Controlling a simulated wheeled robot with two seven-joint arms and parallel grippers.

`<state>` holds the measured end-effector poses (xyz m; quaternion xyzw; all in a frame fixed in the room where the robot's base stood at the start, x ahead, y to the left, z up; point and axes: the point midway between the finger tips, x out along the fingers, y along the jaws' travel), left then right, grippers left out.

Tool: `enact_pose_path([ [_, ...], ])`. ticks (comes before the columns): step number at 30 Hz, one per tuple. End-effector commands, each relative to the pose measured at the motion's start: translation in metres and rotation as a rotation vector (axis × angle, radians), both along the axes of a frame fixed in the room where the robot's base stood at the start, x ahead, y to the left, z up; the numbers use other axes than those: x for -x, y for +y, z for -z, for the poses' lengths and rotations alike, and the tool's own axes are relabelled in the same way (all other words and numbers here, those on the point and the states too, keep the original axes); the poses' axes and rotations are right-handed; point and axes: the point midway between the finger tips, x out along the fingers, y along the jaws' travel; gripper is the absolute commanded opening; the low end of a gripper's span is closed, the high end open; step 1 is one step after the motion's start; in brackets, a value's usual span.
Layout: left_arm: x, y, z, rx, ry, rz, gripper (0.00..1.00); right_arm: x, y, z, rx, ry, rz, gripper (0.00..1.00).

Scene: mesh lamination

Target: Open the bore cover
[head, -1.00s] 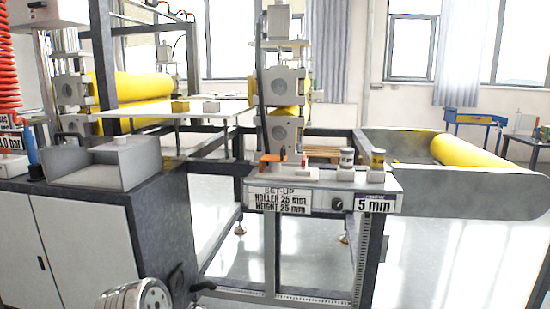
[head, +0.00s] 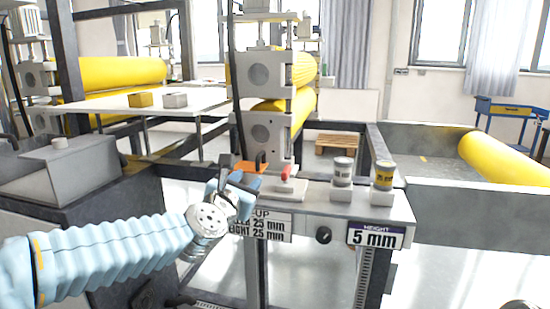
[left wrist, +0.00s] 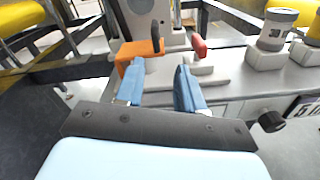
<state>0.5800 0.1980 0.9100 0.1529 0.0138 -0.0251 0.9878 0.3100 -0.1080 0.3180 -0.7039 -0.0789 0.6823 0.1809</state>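I cannot tell for certain which part is the bore cover. An orange bracket (head: 250,168) sits at the back left of the grey bench, in front of the lower roller block (head: 262,135). A red-tipped piece (head: 287,173) stands just right of it. My left gripper (head: 240,190) is at the bench's left end, close to the bracket. In the left wrist view my left gripper (left wrist: 160,80) is open and empty. Its left fingertip overlaps the lower edge of the orange bracket (left wrist: 137,52); contact is unclear. The red piece (left wrist: 199,46) lies beyond the right finger. My right gripper is not visible.
Two labelled cylinders, one grey-topped (head: 343,170) and one yellow (head: 384,174), stand on blocks right of the red piece. A black knob (head: 323,235) and a "5 mm" sign (head: 375,236) are on the bench front. A grey box (head: 60,165) stands left.

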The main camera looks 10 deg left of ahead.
Motion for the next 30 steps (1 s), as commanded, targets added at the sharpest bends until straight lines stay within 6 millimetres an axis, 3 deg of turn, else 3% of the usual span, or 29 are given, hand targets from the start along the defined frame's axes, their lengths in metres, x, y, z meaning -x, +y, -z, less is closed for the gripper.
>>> enact_pose_path([
  [1, 0.003, 0.004, -0.013, 0.064, -0.02, -0.003, 0.38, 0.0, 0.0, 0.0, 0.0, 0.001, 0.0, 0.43],
  [3, 0.002, 0.007, -0.02, 0.111, -0.03, -0.009, 0.38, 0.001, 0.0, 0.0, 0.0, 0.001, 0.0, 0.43],
  [7, -0.013, 0.007, -0.019, 0.115, -0.029, -0.01, 0.38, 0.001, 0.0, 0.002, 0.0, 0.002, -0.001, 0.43],
  [21, -0.113, 0.003, -0.019, 0.108, -0.029, -0.011, 0.38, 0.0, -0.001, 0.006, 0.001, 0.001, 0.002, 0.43],
  [30, -0.133, 0.001, -0.019, 0.111, -0.029, -0.008, 0.38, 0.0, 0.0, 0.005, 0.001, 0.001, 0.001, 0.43],
])
